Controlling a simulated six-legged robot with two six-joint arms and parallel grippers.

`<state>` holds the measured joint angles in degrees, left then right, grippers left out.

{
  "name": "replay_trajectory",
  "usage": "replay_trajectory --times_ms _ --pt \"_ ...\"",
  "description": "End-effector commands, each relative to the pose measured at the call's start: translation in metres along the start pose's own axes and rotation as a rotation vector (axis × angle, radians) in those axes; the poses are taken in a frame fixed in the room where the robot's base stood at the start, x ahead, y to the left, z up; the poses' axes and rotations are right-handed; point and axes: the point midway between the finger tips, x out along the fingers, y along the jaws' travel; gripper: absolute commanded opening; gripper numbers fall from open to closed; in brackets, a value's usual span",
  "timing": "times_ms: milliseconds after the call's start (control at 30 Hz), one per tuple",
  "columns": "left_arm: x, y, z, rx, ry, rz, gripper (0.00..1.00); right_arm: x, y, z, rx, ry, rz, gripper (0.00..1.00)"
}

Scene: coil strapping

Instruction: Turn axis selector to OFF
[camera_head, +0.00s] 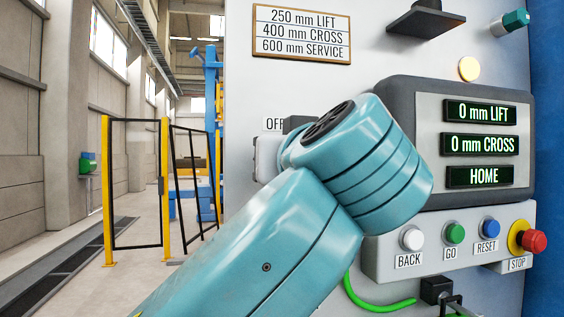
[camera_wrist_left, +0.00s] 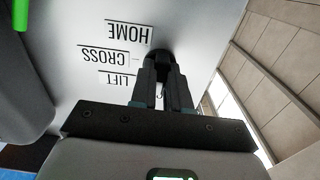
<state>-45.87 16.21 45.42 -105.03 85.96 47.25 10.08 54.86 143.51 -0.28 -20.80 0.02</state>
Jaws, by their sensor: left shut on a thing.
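The axis selector (camera_wrist_left: 159,56) is a black knob on the pale panel, seen upside down in the left wrist view. My left gripper (camera_wrist_left: 160,75) is shut on it, its two dark fingers on either side. The printed labels HOME (camera_wrist_left: 128,33), CROSS (camera_wrist_left: 103,55) and LIFT (camera_wrist_left: 121,79) show beside the knob. The fingers cover much of the knob, so I cannot tell where it points. In the head view an OFF label (camera_head: 273,124) shows partly, left of my teal left arm, which hides the selector. My right gripper is not in view.
A display (camera_head: 480,143) reads 0 mm LIFT, 0 mm CROSS and HOME. Below it are BACK, GO and RESET buttons (camera_head: 455,233) and a red STOP button (camera_head: 534,241). A sign (camera_head: 301,33) and a dark bracket (camera_head: 426,20) are higher up. A green cable (camera_head: 375,304) hangs below.

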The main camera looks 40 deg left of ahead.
Motion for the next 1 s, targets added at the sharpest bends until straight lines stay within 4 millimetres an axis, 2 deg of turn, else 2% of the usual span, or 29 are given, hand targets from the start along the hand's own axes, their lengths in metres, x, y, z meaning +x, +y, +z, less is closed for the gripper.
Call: replay_trajectory --times_ms 567,600,667,700,1000 --pt "0.0003 -0.0003 -0.0004 -0.038 0.001 0.000 0.00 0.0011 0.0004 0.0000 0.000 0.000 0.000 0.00" --pt "0.0003 -0.0003 -0.0004 -0.038 0.001 0.000 0.19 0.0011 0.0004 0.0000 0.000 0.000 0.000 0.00" --pt "0.0002 -0.0003 -0.0003 -0.038 0.000 0.000 0.39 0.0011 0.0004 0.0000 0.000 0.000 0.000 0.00" --pt "0.0002 -0.0003 -0.0003 -0.037 0.000 0.000 0.41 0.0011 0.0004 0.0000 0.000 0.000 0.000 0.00" --pt "0.0002 0.0000 0.0000 -0.035 0.000 0.000 0.41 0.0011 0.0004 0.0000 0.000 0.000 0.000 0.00"
